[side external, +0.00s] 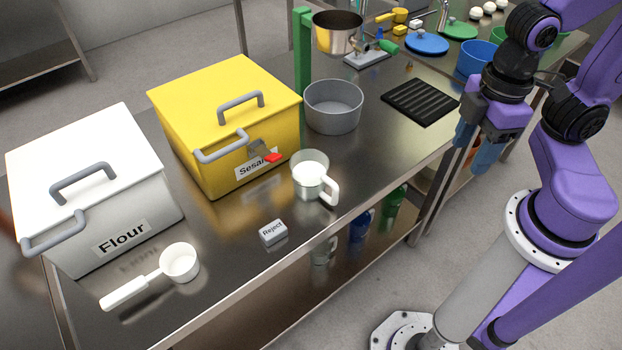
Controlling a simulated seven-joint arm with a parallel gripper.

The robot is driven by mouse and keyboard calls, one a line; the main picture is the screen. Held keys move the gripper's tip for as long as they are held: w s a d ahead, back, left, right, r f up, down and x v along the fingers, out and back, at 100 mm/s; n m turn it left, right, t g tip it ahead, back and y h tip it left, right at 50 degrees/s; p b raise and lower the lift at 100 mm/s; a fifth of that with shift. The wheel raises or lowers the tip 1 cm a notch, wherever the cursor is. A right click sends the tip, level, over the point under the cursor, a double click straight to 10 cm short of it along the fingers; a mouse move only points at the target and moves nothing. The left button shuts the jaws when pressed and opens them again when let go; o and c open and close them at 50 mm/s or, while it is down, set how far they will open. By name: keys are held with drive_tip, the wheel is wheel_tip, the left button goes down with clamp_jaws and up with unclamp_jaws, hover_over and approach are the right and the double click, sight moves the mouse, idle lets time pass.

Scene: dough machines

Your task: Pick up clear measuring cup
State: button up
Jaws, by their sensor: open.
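The clear measuring cup (309,178) stands upright on the steel table in front of the yellow bin. It is see-through with a white handle pointing to the lower right, and its inside looks whitish. My gripper (470,150) is at the right, beyond the table's front edge, with blue fingers hanging downward. It is open and empty, well apart from the cup.
A white Flour bin (95,190), a white scoop (180,262) and a Reject block (273,232) are at left and front. A grey pot (333,106) and black mat (420,102) lie beyond.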

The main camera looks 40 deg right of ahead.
sight(335, 184)
drive_tip(key=w+a+m, duration=0.4)
drive_tip(key=w+a, duration=1)
drive_tip(key=w, duration=0.2)
drive_tip(key=shift+m, duration=0.3)
drive_tip(key=f, duration=1.3)
drive_tip(key=shift+w+f, duration=0.1)
drive_tip(key=shift+w, duration=0.2)
drive_tip(key=shift+d+f, duration=0.15)
drive_tip(key=shift+f, duration=2.45)
clamp_jaws()
